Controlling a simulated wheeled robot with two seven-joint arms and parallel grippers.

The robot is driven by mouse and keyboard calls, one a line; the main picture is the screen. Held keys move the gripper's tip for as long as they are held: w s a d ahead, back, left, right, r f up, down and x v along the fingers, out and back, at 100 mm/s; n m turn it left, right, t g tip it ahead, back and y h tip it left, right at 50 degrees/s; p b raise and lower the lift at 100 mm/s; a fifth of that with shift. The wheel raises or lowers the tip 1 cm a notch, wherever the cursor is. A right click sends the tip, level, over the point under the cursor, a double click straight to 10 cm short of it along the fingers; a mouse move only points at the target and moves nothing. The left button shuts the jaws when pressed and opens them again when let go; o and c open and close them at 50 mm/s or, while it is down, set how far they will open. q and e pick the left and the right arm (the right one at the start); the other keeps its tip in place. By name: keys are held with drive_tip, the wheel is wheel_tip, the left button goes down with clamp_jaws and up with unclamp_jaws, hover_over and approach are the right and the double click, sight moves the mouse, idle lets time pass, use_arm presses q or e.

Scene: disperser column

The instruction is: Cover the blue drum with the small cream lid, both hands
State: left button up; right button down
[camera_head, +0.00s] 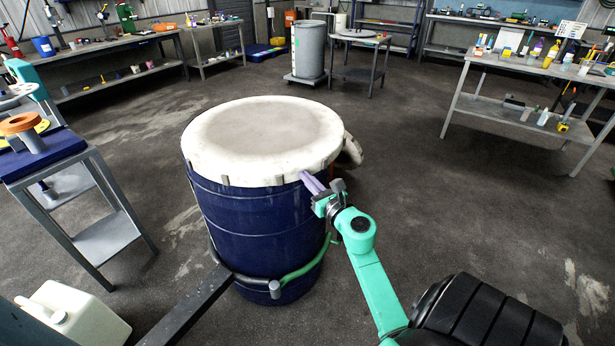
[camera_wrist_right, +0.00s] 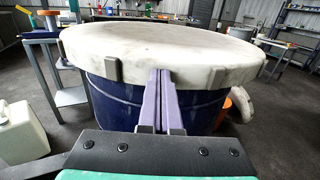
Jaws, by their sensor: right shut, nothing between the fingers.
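The blue drum (camera_head: 255,235) stands upright on the floor in the middle of the head view. The cream lid (camera_head: 262,132) lies on top of it, covering the drum's top, with its rim and small grey clips hanging over the edge. My right gripper (camera_head: 304,174) is shut and empty, its purple fingers at the lid's near right rim. In the right wrist view the shut fingers (camera_wrist_right: 160,75) point at the lid's rim (camera_wrist_right: 165,45), with the drum (camera_wrist_right: 110,100) below; whether they touch cannot be told. My left gripper is not in view.
A side table (camera_head: 110,238) stands at the left with a blue-topped surface. A white jug (camera_head: 75,315) is on the floor at lower left. A grey barrel (camera_head: 307,50) and workbenches (camera_head: 535,105) stand farther back.

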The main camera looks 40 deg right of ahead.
sight(292, 162)
drive_tip(key=w, duration=0.2)
drive_tip(key=w+d+b, duration=0.1)
drive_tip(key=w, duration=0.5)
drive_tip(key=shift+w+d+b, duration=0.15)
drive_tip(key=shift+w+b, duration=0.1)
drive_tip(key=shift+b, duration=0.05)
